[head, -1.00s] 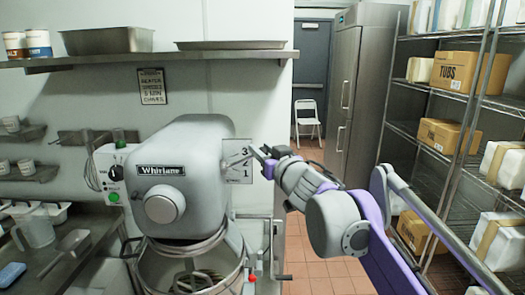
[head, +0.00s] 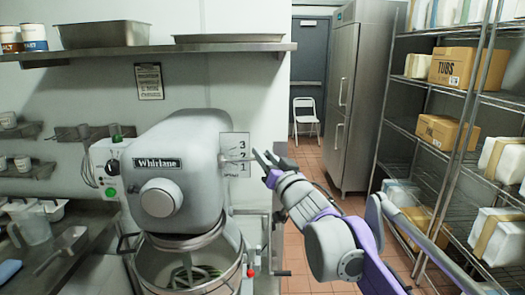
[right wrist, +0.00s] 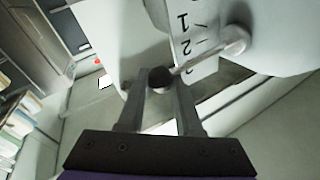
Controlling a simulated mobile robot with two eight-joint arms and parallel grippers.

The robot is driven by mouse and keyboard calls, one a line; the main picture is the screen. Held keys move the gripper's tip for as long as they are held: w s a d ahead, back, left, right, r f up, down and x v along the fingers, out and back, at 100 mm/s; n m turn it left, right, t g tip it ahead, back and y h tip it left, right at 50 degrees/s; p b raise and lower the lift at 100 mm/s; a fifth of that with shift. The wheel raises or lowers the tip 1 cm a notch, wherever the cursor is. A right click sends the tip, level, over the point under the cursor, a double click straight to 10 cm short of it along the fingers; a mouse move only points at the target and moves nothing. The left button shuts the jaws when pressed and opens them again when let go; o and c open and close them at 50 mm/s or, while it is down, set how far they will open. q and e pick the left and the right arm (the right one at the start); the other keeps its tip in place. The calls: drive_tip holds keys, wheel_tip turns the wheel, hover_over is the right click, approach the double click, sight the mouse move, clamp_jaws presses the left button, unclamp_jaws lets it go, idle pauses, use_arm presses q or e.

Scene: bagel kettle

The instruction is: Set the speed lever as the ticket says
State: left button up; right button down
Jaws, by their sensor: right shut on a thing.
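The speed lever (right wrist: 205,58) is a thin pale rod with a dark round knob (right wrist: 160,78), coming from the side of the grey mixer (head: 185,180). My right gripper (right wrist: 158,78) is shut on this knob; in the head view it (head: 265,160) is at the mixer's right side. The number plate (head: 235,143) shows 3, 2 and 1 from top to bottom. In the right wrist view, the rod crosses the plate beside the 2, and the 3 does not show clearly. No paper clearly marked as the ticket shows. My left gripper is not in view.
A framed notice (head: 149,81) hangs on the wall, its text too small to be sure of. The steel bowl (head: 190,270) sits under the mixer head. A wire rack (head: 460,165) with boxes stands at the right.

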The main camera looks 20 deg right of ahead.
drive_tip(key=shift+f+m, duration=0.55)
drive_tip(key=shift+m, duration=0.15)
drive_tip(key=c, duration=0.6)
unclamp_jaws()
drive_tip(key=shift+a, duration=0.15)
drive_tip(key=shift+s, duration=0.1)
drive_tip(key=shift+s, duration=0.3)
drive_tip(key=s, duration=0.3)
drive_tip(key=s+d+f+b, duration=0.1)
drive_tip(key=s, duration=0.6)
drive_tip(key=shift+d+f, duration=0.15)
drive_tip(key=shift+f, duration=0.25)
drive_tip(key=shift+w, duration=0.1)
